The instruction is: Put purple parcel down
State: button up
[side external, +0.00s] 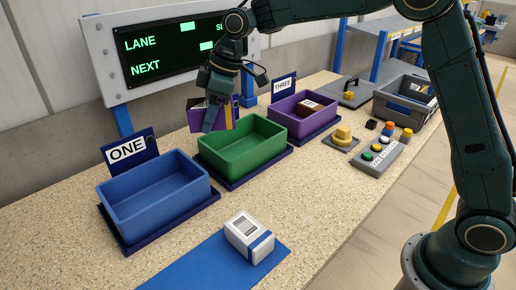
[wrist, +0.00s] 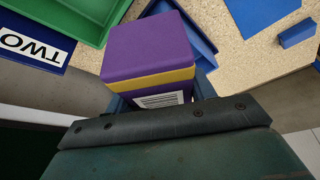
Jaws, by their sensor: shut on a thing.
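The purple parcel (side external: 228,117) has a yellow band and a white label. In the side view it is held up behind the green bin (side external: 245,156), near the sign board, partly hidden by my gripper (side external: 215,112). In the wrist view the parcel (wrist: 150,48) fills the middle, gripped at its labelled end. The green bin (wrist: 96,10) shows at the upper left there, beside the TWO sign (wrist: 34,45). My gripper is shut on the parcel.
An empty blue bin (side external: 152,206) marked ONE stands left. A purple bin (side external: 298,126) marked THREE holds a brown parcel (side external: 309,106). A button panel (side external: 380,154) and grey crate (side external: 398,110) are right.

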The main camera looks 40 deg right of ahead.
jog(key=s+a+n+g, duration=0.1)
jog(key=s+a+n, duration=0.3)
jog(key=s+a, duration=0.55)
jog(key=n+g+y, duration=0.1)
jog(key=n+g, duration=0.1)
jog(key=n, duration=0.1)
send_over(203, 280)
jog(key=d, duration=0.1)
jog(key=shift+s+d+f, duration=0.1)
jog(key=shift+d+f, duration=0.1)
jog(key=shift+f, duration=0.15)
jog(key=shift+f, duration=0.1)
notch_tip(203, 280, down, 20)
jog(key=shift+r, duration=0.15)
jog(key=o, duration=1.1)
jog(key=shift+c, duration=0.2)
